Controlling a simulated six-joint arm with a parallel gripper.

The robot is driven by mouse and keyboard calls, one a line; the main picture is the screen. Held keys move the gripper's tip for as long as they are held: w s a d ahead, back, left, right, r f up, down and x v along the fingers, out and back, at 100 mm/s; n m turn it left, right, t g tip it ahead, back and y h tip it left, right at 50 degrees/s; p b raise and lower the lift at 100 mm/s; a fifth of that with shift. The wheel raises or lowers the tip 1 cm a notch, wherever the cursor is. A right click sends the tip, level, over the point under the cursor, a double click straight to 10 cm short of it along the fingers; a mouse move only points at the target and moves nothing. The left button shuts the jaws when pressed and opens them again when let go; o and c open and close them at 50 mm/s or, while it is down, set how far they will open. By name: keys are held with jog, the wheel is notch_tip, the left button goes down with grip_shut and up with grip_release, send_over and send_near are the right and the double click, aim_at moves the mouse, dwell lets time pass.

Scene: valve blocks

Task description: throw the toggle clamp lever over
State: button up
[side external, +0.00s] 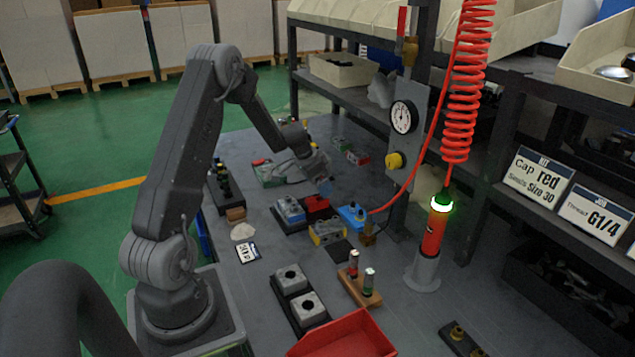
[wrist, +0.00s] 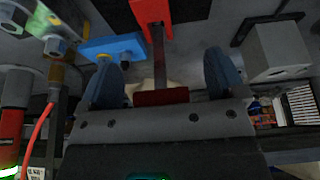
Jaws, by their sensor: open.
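The toggle clamp shows in the wrist view as a red body (wrist: 153,12) with a dark lever (wrist: 157,50) running down from it to a red grip (wrist: 160,97). My gripper (wrist: 162,68) is open, with one blue finger on each side of the lever; gaps show on both sides. The red grip sits between the fingers, close to the palm. In the side view my gripper (side external: 325,186) is just above a red block (side external: 316,204), which looks like the clamp; its lever is hard to make out there.
A blue fitting (side external: 353,216) with a red hose stands right of the clamp; it also shows in the wrist view (wrist: 112,47). A yellow-and-grey block (side external: 328,233) is in front.

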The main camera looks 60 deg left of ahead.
jog(key=shift+r, duration=0.1)
jog(key=v, duration=1.3)
jog(key=shift+r, duration=0.3)
jog(key=shift+s, duration=0.1)
jog(key=s+d+r, duration=0.2)
jog(key=d+r, duration=0.2)
jog(key=d, duration=0.7)
jog(key=s+d+r, duration=0.2)
jog(key=d+r, duration=0.3)
jog(key=d, duration=0.5)
jog(key=s+d+t, duration=0.1)
jog(key=s+d, duration=1.1)
jog(key=shift+s+d, duration=0.2)
jog(key=shift+s, duration=0.1)
